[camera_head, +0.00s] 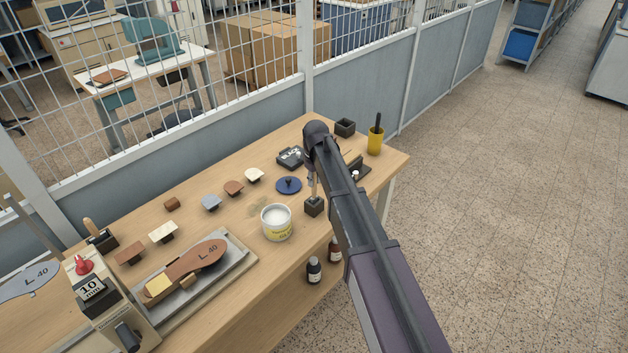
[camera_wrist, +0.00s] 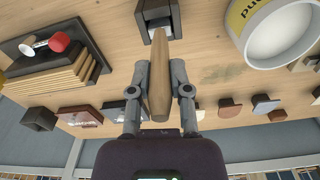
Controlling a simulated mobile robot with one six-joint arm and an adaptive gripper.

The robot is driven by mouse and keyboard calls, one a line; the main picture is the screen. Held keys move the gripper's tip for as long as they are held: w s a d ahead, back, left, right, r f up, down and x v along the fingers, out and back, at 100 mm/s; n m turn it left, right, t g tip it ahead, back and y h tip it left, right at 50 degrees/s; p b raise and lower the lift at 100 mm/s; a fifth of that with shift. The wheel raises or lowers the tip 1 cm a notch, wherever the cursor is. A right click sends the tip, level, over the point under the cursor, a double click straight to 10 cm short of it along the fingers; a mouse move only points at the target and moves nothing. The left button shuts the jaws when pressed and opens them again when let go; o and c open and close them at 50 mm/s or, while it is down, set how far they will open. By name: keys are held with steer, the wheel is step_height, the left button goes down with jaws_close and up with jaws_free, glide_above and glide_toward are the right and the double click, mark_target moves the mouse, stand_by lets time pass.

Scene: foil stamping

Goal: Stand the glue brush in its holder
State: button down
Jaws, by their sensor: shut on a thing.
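The glue brush has a pale wooden handle (camera_wrist: 158,85) and is held between the two fingers of my gripper (camera_wrist: 159,68). Its handle end points toward the wrist camera. Its far end reaches the small dark square holder (camera_wrist: 156,12), at the top of the wrist view. In the head view the holder (camera_head: 314,207) stands on the bench, with the brush (camera_head: 314,187) upright above it and its lower end at the holder's top. I cannot tell how deep the brush sits inside. My gripper is partly hidden behind my arm in the head view.
A white glue can (camera_head: 277,224) stands close left of the holder. A blue lid (camera_head: 288,185), a black stamp pad (camera_head: 290,157), a yellow cup (camera_head: 376,142) and an open dark box (camera_head: 345,127) lie behind. Several stamps and a press stand left.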

steer(key=shift+f, duration=0.45)
steer(key=shift+f+b, duration=0.3)
steer(key=shift+b, duration=0.3)
stand_by(0.8)
steer(key=shift+c, duration=2.4)
jaws_free()
steer(key=shift+r, duration=0.2)
step_height(320, 180, up, 14)
steer(key=p, duration=1.4)
steer(key=shift+f, duration=0.2)
